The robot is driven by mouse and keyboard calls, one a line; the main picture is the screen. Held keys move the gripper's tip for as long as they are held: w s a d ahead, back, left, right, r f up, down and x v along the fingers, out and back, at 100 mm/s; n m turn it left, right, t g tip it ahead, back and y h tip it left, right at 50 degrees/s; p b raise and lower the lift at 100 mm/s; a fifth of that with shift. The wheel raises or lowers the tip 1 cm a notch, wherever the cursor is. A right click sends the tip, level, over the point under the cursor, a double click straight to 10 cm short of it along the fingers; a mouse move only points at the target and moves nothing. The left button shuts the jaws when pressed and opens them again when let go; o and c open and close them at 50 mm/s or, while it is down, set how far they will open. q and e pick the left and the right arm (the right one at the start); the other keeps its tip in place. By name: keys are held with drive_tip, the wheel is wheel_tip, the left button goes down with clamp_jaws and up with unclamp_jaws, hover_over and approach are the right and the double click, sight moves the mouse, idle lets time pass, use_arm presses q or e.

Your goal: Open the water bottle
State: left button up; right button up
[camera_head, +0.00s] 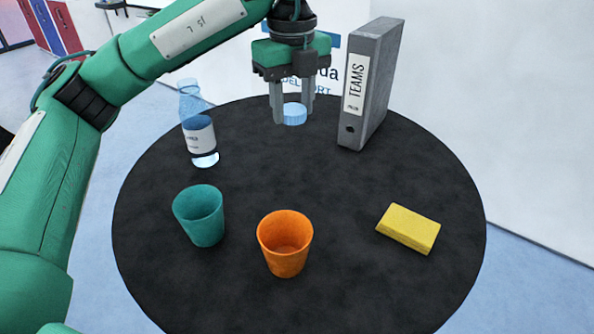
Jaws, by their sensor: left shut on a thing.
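The water bottle (199,137) stands upright at the left back of the round black table. It is clear with a blue tint and a white and dark label, and its neck has no cap on it. The light blue cap (294,114) is between the fingertips of my left gripper (293,112), to the right of the bottle and apart from it. The left gripper points down and is shut on the cap. Whether the cap touches the table is hard to tell. My right gripper is not in view.
A teal cup (199,217) and an orange cup (285,245) stand at the front of the table (340,290). A grey binder (377,85) labelled TEAMS stands upright right of the gripper. A yellow sponge-like block (409,229) lies at the right. The table's middle is clear.

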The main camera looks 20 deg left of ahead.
sight(292, 109)
use_arm(q)
wheel_tip(292, 109, down, 3)
drive_tip(key=shift+f, duration=0.15)
wheel_tip(292, 109, down, 10)
drive_tip(key=shift+w+r+p, duration=0.15)
drive_tip(key=shift+r+p, duration=0.1)
drive_tip(key=shift+p, duration=0.95)
drive_tip(key=shift+f, duration=0.55)
wheel_tip(292, 109, down, 3)
drive_tip(key=shift+f+p, duration=0.1)
drive_tip(key=shift+p, duration=0.55)
drive_tip(key=shift+f, duration=0.3)
drive_tip(key=o, duration=1)
drive_tip(key=shift+o, duration=0.4)
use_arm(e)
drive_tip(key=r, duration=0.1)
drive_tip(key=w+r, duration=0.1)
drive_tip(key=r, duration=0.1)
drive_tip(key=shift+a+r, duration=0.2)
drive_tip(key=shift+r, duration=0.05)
